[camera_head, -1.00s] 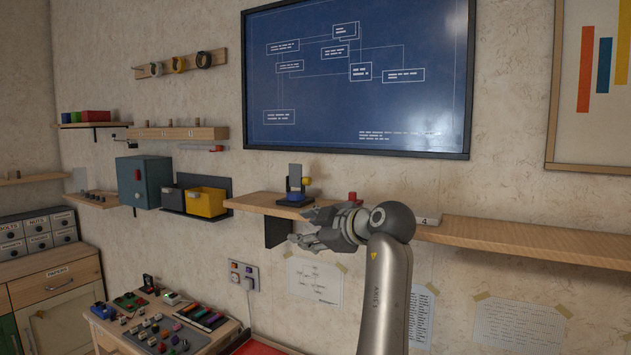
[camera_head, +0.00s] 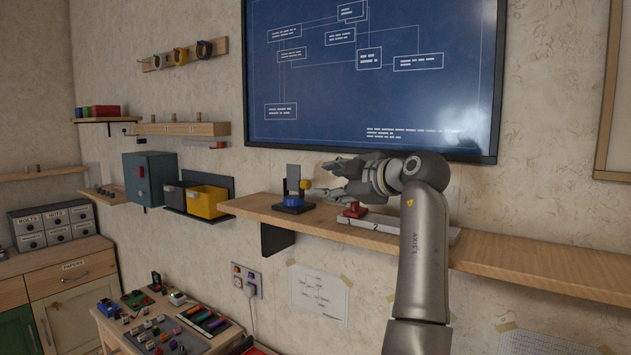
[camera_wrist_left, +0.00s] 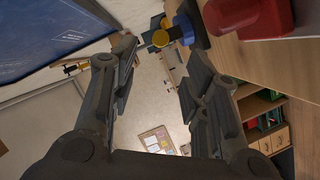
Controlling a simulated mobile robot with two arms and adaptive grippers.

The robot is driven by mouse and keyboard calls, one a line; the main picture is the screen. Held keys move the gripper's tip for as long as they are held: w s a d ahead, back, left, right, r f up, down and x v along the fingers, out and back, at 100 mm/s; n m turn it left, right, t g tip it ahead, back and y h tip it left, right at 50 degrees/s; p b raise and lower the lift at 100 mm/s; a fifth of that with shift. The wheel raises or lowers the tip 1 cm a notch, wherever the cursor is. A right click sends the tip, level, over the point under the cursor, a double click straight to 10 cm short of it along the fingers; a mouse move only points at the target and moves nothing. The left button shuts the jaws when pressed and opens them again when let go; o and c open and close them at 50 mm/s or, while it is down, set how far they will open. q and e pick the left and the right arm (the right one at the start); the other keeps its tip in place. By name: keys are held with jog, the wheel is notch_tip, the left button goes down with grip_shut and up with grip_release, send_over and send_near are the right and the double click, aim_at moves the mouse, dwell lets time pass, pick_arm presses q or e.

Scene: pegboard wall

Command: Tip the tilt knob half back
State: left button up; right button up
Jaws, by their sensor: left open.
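The tilt knob appears to be the yellow knob (camera_head: 306,184) on a small stand (camera_head: 293,207) with a blue body and an upright dark plate, on the wooden shelf. In the left wrist view the yellow knob (camera_wrist_left: 175,33) shows beyond the fingers, beside the blue part (camera_wrist_left: 185,22). My left gripper (camera_head: 327,178) is open and empty. It is just right of the knob with its fingers pointing left towards it; a small gap seems to remain, but contact is hard to tell. My right gripper is not in view.
A red block-like slider (camera_head: 354,210) sits on a numbered pale strip (camera_head: 385,224) under my left gripper, close to it. The shelf (camera_head: 520,262) is clear to the right. A yellow bin (camera_head: 208,201) and a teal box (camera_head: 150,178) hang at left. A blueprint board (camera_head: 370,75) hangs behind.

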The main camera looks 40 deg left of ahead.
aim_at(308, 184)
pick_arm(q)
jog(key=p+x, duration=0.1)
jog(key=x, duration=0.4)
jog(key=shift+a+p, duration=0.2)
jog(key=shift+p, duration=0.15)
jog(key=x, duration=0.2)
jog(key=shift+w+a+f+p, duration=0.15)
jog(key=shift+a+f+p, duration=0.05)
jog(key=shift+p, duration=0.2)
jog(key=shift+a, duration=0.15)
jog(key=shift+c, duration=1.2)
jog(key=c, duration=0.5)
grip_shut()
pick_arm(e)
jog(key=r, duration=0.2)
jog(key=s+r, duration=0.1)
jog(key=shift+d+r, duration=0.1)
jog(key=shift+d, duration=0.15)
